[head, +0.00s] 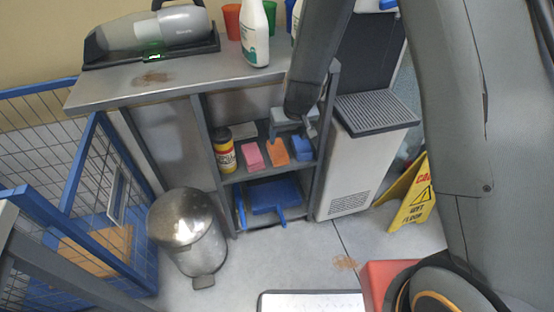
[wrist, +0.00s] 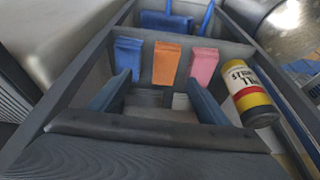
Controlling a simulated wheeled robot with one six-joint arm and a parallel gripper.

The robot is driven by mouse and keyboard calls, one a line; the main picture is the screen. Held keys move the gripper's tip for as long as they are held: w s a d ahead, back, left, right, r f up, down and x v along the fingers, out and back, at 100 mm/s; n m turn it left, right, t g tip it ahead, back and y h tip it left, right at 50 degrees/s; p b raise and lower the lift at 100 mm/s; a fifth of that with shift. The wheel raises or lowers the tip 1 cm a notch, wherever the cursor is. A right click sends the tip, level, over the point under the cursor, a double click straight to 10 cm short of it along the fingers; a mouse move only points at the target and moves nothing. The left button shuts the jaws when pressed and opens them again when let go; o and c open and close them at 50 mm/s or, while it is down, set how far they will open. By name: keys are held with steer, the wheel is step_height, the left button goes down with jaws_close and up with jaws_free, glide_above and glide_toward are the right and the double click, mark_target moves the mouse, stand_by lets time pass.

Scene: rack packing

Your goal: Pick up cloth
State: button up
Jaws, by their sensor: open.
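Three folded cloths lie side by side on the upper shelf of the rack: a pink one (head: 252,157), an orange one (head: 276,153) and a blue one (head: 302,149). The wrist view shows the blue cloth (wrist: 127,57), the orange cloth (wrist: 166,63) and the pink cloth (wrist: 203,66) in reversed order. My gripper (head: 292,130) is at the shelf opening, over the orange and blue cloths in the head view. In the wrist view its two fingers (wrist: 158,84) are apart, with no cloth held between them. Pale grey patches (wrist: 150,98) show between the fingers; I cannot tell what they are.
A yellow-labelled bottle (head: 224,149) stands left of the cloths. A blue dustpan (head: 273,195) is on the lower shelf. The counter (head: 130,84) lies above. A metal bin (head: 187,231), a white machine (head: 352,170) and a yellow floor sign (head: 411,197) stand around the rack.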

steer(key=b, duration=0.2)
glide_above(279, 151)
steer(key=s, duration=0.2)
steer(key=f, duration=0.6)
steer(key=shift+s+d+f, duration=0.1)
steer(key=shift+d+f, duration=0.1)
steer(key=shift+b+x, duration=0.7)
steer(key=shift+x, duration=2.1)
steer(key=shift+s+d, duration=0.1)
steer(key=c, duration=1.1)
steer(key=shift+c, duration=0.2)
steer(key=shift+r, duration=0.1)
steer(key=shift+s+r, duration=0.15)
steer(key=shift+r, duration=0.05)
step_height(279, 151, up, 7)
steer(key=p, duration=0.4)
steer(key=shift+s+f+p, duration=0.1)
steer(key=shift+f+p, duration=0.15)
steer(key=shift+p, duration=0.05)
steer(key=s+a, duration=0.5)
steer(key=s, duration=0.3)
steer(key=s+a, duration=0.4)
steer(key=s, duration=0.5)
steer(key=shift+a, duration=0.35)
